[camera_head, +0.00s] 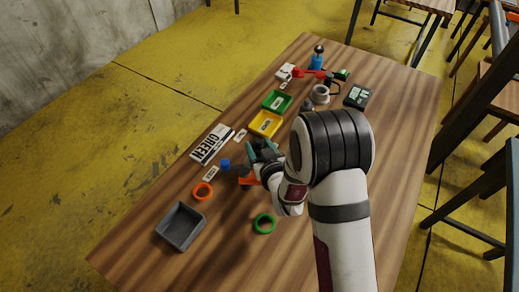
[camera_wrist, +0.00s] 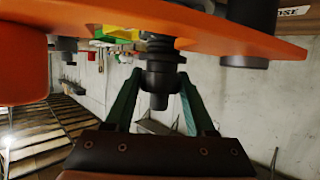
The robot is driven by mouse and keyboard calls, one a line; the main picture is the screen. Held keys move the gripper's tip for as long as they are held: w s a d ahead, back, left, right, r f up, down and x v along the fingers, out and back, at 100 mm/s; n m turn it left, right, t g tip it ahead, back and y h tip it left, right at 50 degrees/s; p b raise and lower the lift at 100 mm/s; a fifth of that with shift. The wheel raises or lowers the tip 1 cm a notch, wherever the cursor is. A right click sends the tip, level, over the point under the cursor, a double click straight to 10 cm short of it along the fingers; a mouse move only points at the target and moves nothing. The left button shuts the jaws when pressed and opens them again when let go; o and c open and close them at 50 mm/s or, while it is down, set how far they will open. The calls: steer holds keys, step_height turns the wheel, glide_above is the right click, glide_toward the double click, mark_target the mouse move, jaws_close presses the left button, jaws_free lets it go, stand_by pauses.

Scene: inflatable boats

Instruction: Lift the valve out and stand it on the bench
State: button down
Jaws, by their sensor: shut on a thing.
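My gripper (camera_wrist: 158,92) has its two green fingers shut on a dark stepped valve (camera_wrist: 160,75), one finger on each side. In the wrist view the valve's other end meets a broad orange piece (camera_wrist: 215,38); I cannot tell if it still sits in it. In the head view my gripper (camera_head: 264,150) is low over the middle of the bench (camera_head: 135,245), next to an orange part (camera_head: 250,181) and a dark part with a blue end (camera_head: 224,164). The valve is not clear there; my arm hides part of this area.
A grey tray (camera_head: 181,227), an orange ring (camera_head: 202,191) and a green ring (camera_head: 264,223) lie near the front. A yellow tray (camera_head: 265,123) and a green tray (camera_head: 277,101) stand behind. Bare wood lies between the tray and the green ring.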

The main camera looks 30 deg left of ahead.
mark_target(259, 139)
step_height(259, 139, up, 3)
steer(key=w+d+r, duration=0.2)
steer(key=d+r, duration=0.4)
steer(key=d, duration=0.5)
steer(key=w+d+f, duration=0.2)
steer(key=w+d, duration=0.2)
steer(key=w, duration=0.6)
steer(key=shift+n+g+y, duration=0.3)
steer(key=shift+n+g, duration=0.1)
steer(key=a+f, duration=1.1)
steer(key=shift+w+a, duration=0.25)
steer(key=shift+f, duration=0.2)
steer(key=shift+c, duration=1.2)
jaws_free()
steer(key=shift+r, duration=0.15)
